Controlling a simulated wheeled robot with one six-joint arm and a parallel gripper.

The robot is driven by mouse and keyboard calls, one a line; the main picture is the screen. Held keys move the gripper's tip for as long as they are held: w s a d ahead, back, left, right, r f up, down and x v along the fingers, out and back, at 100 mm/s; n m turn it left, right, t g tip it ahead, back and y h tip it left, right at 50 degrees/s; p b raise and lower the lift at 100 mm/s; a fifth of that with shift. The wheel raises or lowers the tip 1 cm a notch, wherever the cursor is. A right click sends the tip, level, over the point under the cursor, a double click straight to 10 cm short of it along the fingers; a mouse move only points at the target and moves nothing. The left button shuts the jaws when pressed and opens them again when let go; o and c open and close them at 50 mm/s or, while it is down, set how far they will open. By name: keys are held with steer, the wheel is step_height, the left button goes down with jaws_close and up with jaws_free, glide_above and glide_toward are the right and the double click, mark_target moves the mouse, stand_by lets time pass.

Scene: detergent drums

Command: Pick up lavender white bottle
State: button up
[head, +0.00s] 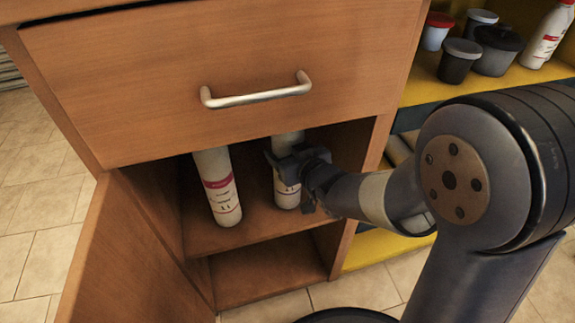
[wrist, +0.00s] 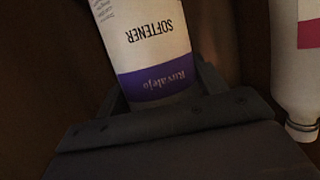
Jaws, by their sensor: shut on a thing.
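The lavender white bottle (wrist: 148,45) fills the top middle of the wrist view, upside down in the picture, with a purple band and the word SOFTENER. In the head view it (head: 287,190) stands on the cabinet's upper shelf, partly hidden by my gripper. My gripper (head: 296,165) is shut on this bottle from the right; in the wrist view its fingers (wrist: 160,105) lie on both sides of the bottle. The bottle's top is hidden behind the drawer's lower edge in the head view.
A white bottle with a red-pink band (head: 217,188) stands to the left on the same shelf (head: 250,232); it also shows in the wrist view (wrist: 296,75). A closed drawer (head: 230,70) is above. An open door (head: 125,255) is at left. Tubs (head: 459,60) stand on a yellow shelf at right.

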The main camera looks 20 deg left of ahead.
jaws_close()
steer(key=shift+r, duration=0.1)
steer(key=shift+r, duration=0.1)
